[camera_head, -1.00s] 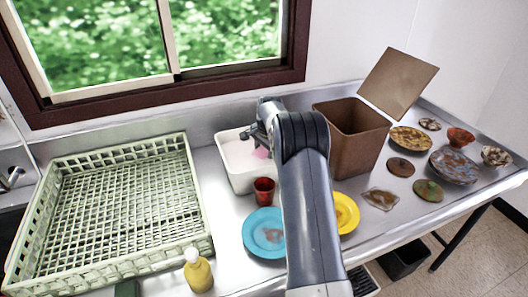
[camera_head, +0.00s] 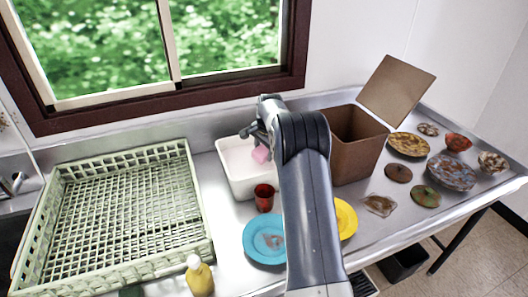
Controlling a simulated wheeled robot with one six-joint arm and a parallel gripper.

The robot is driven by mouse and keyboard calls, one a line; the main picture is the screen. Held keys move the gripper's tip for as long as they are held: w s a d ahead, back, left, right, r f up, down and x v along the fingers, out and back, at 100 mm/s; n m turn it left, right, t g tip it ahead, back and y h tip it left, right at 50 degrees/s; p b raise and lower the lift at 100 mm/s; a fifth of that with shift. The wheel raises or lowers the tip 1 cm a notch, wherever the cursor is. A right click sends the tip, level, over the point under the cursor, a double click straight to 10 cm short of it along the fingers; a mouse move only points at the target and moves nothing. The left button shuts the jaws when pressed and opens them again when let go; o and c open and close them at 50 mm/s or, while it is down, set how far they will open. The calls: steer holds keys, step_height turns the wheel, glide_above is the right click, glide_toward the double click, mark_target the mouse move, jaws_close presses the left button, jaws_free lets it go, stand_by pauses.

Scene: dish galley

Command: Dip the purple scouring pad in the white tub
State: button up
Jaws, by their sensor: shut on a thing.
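The white tub (camera_head: 240,184) stands on the metal counter behind the red cup, with whitish contents inside. The pink-purple scouring pad (camera_head: 261,154) shows over the tub's right part, just below my gripper (camera_head: 256,143). My gripper is shut on the pad, and the pad looks raised above the tub's contents. My arm hides the right edge of the tub and part of the gripper.
A red cup (camera_head: 264,197) and a blue plate (camera_head: 265,241) stand in front of the tub. A green rack (camera_head: 120,215) is at left, a soap bottle (camera_head: 200,277) in front. A brown bin (camera_head: 357,150), yellow plate (camera_head: 346,217) and several dirty dishes are at right.

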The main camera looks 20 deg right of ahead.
steer(key=shift+w+r+p+v, duration=0.1)
steer(key=shift+w+p+v, duration=0.2)
steer(key=shift+p+v, duration=0.8)
steer(key=shift+w+r+p+v, duration=0.1)
steer(key=shift+w+p+v, duration=0.2)
steer(key=shift+p+v, duration=0.7)
steer(key=shift+w+p+v, duration=0.3)
steer(key=shift+p+v, duration=0.25)
steer(key=shift+v, duration=1.05)
steer(key=shift+s, duration=0.1)
